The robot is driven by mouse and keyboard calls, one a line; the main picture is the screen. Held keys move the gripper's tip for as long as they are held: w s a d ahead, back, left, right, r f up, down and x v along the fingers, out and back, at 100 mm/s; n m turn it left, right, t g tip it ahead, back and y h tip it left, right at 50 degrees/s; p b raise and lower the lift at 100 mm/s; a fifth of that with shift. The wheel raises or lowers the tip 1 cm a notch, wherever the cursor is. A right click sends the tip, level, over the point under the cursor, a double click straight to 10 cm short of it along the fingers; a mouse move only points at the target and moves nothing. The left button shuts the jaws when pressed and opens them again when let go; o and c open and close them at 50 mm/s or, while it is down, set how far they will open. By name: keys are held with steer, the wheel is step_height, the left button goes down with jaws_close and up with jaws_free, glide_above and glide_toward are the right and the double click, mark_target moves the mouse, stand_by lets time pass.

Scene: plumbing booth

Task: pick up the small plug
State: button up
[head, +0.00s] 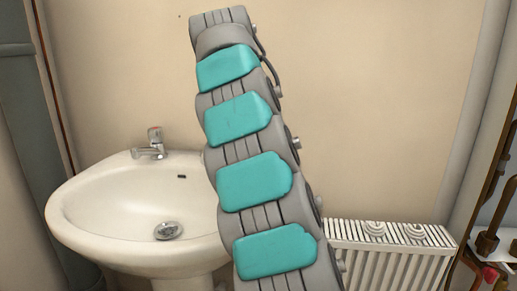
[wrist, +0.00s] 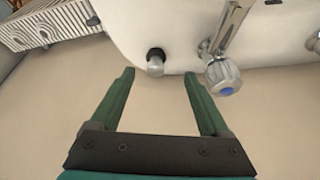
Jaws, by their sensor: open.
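The small plug (wrist: 155,64), with a dark end and a pale grey body, is on the back rim of the white sink (wrist: 130,22) in the wrist view. My gripper (wrist: 159,73) is open and empty, with its two green fingers spread. The plug shows between and slightly beyond the fingertips, closer to the left finger; I cannot tell the depth between them. In the head view my arm hides the sink's right part, and neither the plug nor my gripper shows.
The chrome tap (wrist: 222,70) stands close by the right fingertip in the wrist view; it also shows in the head view (head: 153,145). A white radiator (head: 385,255) is right of the sink, with two coiled things (head: 375,229) on top. Copper pipes (head: 490,240) are far right.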

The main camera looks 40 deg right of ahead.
steer(key=shift+w+d+f, duration=0.15)
steer(key=shift+d+f, duration=0.5)
steer(key=shift+w+d+f, duration=0.15)
steer(key=shift+d+f, duration=0.45)
steer(key=x, duration=0.4)
steer(key=shift+w+d+r, duration=0.1)
steer(key=shift+d, duration=0.25)
steer(key=shift+w+d+f, duration=0.1)
steer(key=shift+f, duration=0.4)
steer(key=shift+c, duration=0.4)
jaws_close()
